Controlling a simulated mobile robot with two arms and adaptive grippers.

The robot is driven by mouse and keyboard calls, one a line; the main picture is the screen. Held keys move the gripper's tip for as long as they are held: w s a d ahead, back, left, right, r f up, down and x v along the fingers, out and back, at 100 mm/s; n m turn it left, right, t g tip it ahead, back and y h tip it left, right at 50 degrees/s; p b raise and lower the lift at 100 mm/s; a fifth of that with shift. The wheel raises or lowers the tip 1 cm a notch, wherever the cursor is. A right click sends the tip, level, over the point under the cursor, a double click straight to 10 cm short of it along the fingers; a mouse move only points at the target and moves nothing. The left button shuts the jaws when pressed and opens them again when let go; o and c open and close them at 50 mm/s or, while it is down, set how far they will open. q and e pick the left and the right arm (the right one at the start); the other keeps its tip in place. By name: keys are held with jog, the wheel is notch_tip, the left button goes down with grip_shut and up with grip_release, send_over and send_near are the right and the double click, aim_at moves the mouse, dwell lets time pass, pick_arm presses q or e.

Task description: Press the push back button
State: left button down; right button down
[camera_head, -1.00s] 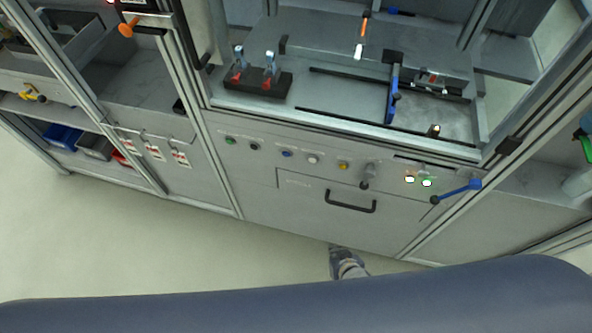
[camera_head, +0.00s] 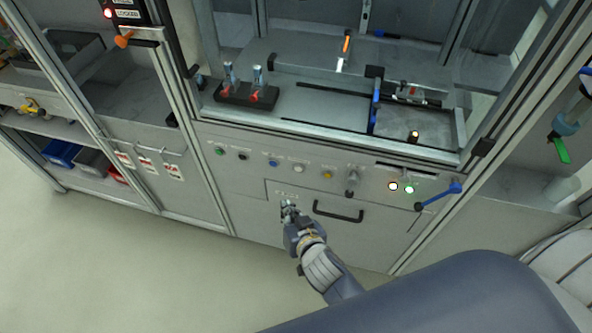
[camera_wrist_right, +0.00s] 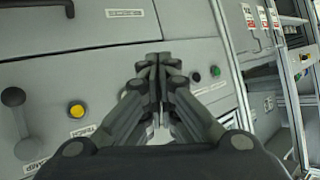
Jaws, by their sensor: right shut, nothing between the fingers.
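A row of push buttons runs along the grey front panel: green (camera_head: 219,151), black (camera_head: 243,156), blue (camera_head: 273,162), white (camera_head: 298,169) and yellow (camera_head: 327,175). I cannot read their labels, so I cannot tell which is the push back button. My right gripper (camera_head: 287,207) is shut and empty, below the blue and white buttons in the head view. In the right wrist view, the shut fingers (camera_wrist_right: 152,62) stand between the yellow button (camera_wrist_right: 77,110) and the black button (camera_wrist_right: 197,77), hiding part of the row. Contact with the panel cannot be told. My left gripper is not in view.
A black drawer handle (camera_head: 338,212) sticks out right of my gripper. A selector knob (camera_head: 352,180), lit indicators (camera_head: 409,189) and a blue lever (camera_head: 439,195) lie further right. The floor at left (camera_head: 110,260) is free.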

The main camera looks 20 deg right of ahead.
aim_at(299, 169)
jog(key=w+d, duration=0.5)
jog(key=w, duration=0.2)
jog(key=shift+w, duration=0.15)
dwell(1.6)
jog(key=shift+w+d+p, duration=0.2)
jog(key=shift+w+p, duration=0.1)
jog(key=shift+w, duration=0.05)
